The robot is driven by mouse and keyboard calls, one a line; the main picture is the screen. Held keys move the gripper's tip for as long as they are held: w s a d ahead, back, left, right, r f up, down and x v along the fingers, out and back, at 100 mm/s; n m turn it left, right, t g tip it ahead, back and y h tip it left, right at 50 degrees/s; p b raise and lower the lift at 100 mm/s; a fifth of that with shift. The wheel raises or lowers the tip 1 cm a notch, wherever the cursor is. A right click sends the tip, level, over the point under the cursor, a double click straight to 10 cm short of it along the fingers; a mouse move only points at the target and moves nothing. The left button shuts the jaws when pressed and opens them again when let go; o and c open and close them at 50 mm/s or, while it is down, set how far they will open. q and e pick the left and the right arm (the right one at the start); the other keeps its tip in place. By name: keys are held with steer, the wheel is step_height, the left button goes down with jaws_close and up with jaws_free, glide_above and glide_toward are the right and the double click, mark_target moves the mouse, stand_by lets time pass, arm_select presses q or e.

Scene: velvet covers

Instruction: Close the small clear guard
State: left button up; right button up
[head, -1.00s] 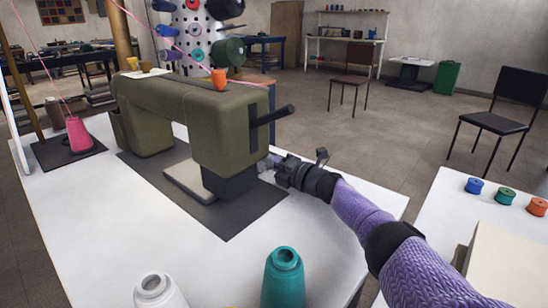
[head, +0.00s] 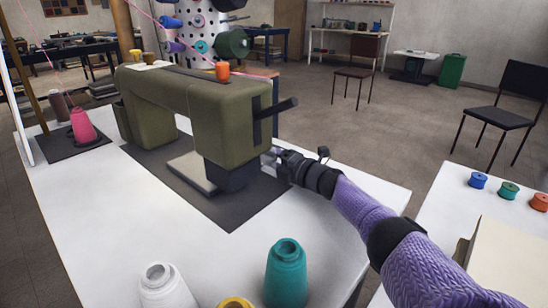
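A green sewing machine (head: 228,121) stands on a dark mat (head: 262,207) on the white table. My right gripper (head: 268,158) is at the right end of the machine's head, low, beside the dark block under the head. Its fingertips are small and partly hidden against the machine, so I cannot tell whether they are open or shut. I cannot make out the small clear guard; something pale shows at the fingertips, but it is too small to tell what it is. My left gripper is not in view.
A white cone (head: 165,288), a teal cone (head: 286,272) and a yellow one (head: 235,302) stand at the table's front. A pink cone (head: 82,126) stands at the left. Several spools (head: 508,190) sit on the right table. A dark lever (head: 280,106) sticks out above my gripper.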

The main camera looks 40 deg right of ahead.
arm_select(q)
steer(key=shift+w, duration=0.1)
arm_select(e)
steer(key=shift+s+r, duration=0.1)
steer(key=shift+r, duration=0.05)
steer(key=s+p, duration=0.4)
steer(key=shift+d+r+p, duration=0.2)
steer(key=shift+r+p, duration=0.15)
steer(key=shift+r, duration=0.05)
steer(key=s+p, duration=0.2)
steer(key=s, duration=0.1)
steer(key=s+p, duration=0.1)
steer(key=s, duration=0.1)
steer(key=shift+s+d+f, duration=0.1)
steer(key=shift+d+f, duration=0.15)
steer(key=shift+f, duration=0.1)
steer(key=shift+s+f+p, duration=0.1)
steer(key=shift+s+p, duration=0.1)
steer(key=shift+p, duration=0.15)
steer(key=shift+f, duration=0.1)
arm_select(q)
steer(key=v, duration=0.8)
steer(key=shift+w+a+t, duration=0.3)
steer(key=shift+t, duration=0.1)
